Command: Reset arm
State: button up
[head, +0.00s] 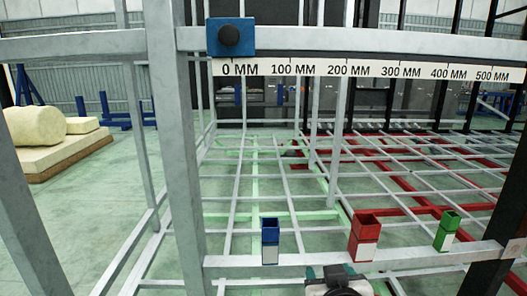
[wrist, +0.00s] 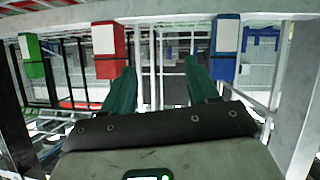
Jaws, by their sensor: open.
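My gripper (wrist: 158,82) shows in the wrist view with its two green fingers spread apart and nothing between them. Part of my arm shows at the bottom edge of the head view, just below the front beam; the fingers cannot be made out there. In the wrist view, which looks upside down, a red block (wrist: 108,48) is near the left finger and a blue block (wrist: 226,52) near the right one. A green block (wrist: 31,50) is farther left. I cannot tell whether the fingers touch either block.
In the head view, a blue (head: 270,240), a red (head: 364,237) and a green holder (head: 446,231) sit along the front beam (head: 300,262). A metal post (head: 178,150) stands left, and a scale (head: 365,70) crosses above. Grey bars form the chassis.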

jog(key=s+d+f+g, duration=0.5)
jog(key=s+d+f, duration=0.2)
jog(key=s+f, duration=0.45)
jog(key=s+d+f+g, duration=0.4)
jog(key=s+d+f, duration=0.3)
jog(key=s+f, duration=0.45)
jog(key=s+d+f+m+g+y, duration=0.1)
jog(key=s+f+g, duration=0.2)
jog(key=s, duration=0.6)
notch_tip(320, 180, down, 3)
jog(key=shift+s+d+r, duration=0.15)
jog(key=shift+s, duration=0.1)
